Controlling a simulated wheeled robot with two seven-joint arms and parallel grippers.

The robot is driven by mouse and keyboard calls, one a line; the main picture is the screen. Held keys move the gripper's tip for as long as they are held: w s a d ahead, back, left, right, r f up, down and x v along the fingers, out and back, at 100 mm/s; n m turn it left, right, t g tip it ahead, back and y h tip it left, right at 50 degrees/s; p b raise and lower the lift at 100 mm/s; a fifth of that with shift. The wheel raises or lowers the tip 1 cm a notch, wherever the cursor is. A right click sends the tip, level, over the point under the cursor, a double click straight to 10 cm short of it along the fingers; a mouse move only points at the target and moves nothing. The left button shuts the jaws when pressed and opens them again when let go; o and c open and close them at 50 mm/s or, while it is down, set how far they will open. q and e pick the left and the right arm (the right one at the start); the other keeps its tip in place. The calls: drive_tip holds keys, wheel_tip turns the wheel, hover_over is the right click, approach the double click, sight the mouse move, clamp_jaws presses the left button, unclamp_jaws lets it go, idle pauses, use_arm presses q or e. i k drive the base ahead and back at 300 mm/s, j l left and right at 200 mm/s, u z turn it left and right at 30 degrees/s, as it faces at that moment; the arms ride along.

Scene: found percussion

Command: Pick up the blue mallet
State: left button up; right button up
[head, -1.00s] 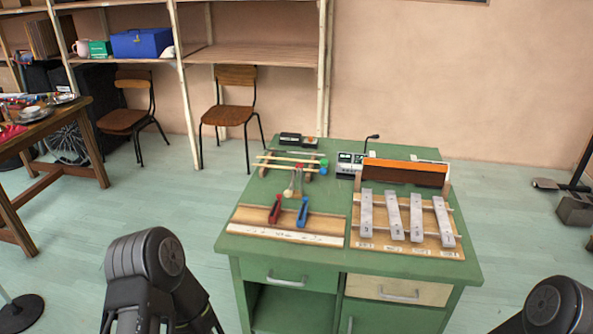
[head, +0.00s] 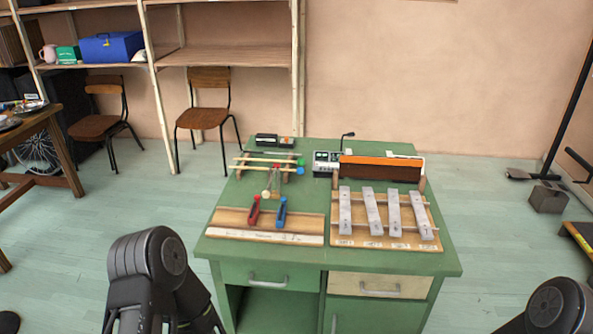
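The blue mallet shows as a small round blue head (head: 300,170) at the right end of a pale stick. It lies across a low wooden rack (head: 238,174) at the back left of the green desk (head: 430,258). A mallet with a green head (head: 299,162) lies just behind it, roughly parallel. Another mallet with a pale head (head: 266,194) points toward the front of the rack. Only upper links of my two arms show at the bottom of the view. Both grippers are out of view.
A wooden board with a red clip-like piece (head: 254,210) and a blue one (head: 282,212) lies in front of the rack. Metal bars (head: 376,212) on a wooden base sit to the right. An orange-topped device (head: 380,168) stands behind them. Chairs and shelves stand behind.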

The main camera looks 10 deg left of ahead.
sight(300, 170)
drive_tip(key=j+z, duration=0.35)
drive_tip(key=i+j+z, duration=0.1)
drive_tip(key=j+z, duration=0.15)
drive_tip(key=z, duration=0.15)
drive_tip(key=j+z, duration=0.35)
drive_tip(key=j, duration=0.5)
drive_tip(key=k+j+z, duration=0.15)
drive_tip(key=j, duration=0.85)
drive_tip(key=k+j+z, duration=0.15)
drive_tip(key=j, duration=0.35)
drive_tip(key=k+j, duration=0.1)
drive_tip(key=j, duration=0.35)
drive_tip(key=k+j+z, duration=0.15)
drive_tip(key=j, duration=0.35)
drive_tip(key=i, duration=0.05)
